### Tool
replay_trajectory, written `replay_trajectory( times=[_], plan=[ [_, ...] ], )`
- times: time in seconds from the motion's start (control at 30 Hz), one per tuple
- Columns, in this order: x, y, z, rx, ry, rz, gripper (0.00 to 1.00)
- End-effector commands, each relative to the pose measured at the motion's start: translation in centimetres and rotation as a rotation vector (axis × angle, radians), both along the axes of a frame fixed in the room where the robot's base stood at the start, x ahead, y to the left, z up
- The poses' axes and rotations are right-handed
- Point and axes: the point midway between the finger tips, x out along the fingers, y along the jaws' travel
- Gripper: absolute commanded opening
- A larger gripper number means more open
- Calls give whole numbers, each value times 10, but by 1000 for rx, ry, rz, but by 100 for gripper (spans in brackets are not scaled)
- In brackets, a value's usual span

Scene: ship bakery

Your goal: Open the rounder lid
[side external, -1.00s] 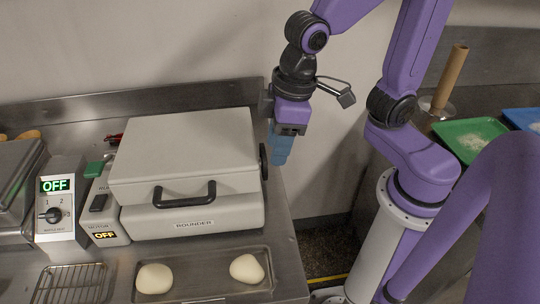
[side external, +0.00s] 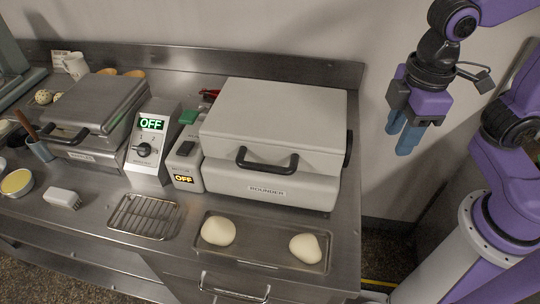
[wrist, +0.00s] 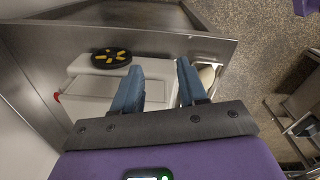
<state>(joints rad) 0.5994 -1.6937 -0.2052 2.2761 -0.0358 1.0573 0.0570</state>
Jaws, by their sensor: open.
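The rounder (side external: 275,190) is a pale grey box on the steel counter, with its name on the front. Its lid (side external: 275,110) is closed and flat on top, with a black bar handle (side external: 267,163) at the front edge. In the wrist view the rounder (wrist: 95,85) shows beyond my fingers, with a black and yellow knob (wrist: 111,58) on its side. My gripper (side external: 405,138) is open and empty, off to the right of the rounder and touching nothing. Its blue fingers also show in the wrist view (wrist: 160,90). The lid handle is not clearly visible in the wrist view.
A tray (side external: 262,256) with two dough pieces lies in front of the rounder. A control box (side external: 186,165) reading OFF, a wire rack (side external: 143,216) and a waffle-type machine (side external: 97,110) are to the left.

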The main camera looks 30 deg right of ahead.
Motion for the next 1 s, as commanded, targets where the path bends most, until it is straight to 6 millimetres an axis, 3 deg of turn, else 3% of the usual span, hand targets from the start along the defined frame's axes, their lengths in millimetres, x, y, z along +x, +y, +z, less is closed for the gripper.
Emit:
replay_trajectory(
  times=[0.03, 0.3, 0.6, 0.8, 1.0],
  plan=[
    [11, 18, 8, -5, -6, -8, 42],
    [56, 95, 49, -39, -40, -78, 42],
    [84, 176, 91, -77, -81, -171, 42],
    [89, 213, 112, -95, -104, -228, 42],
    [90, 227, 119, -103, -113, -255, 42]
  ],
)
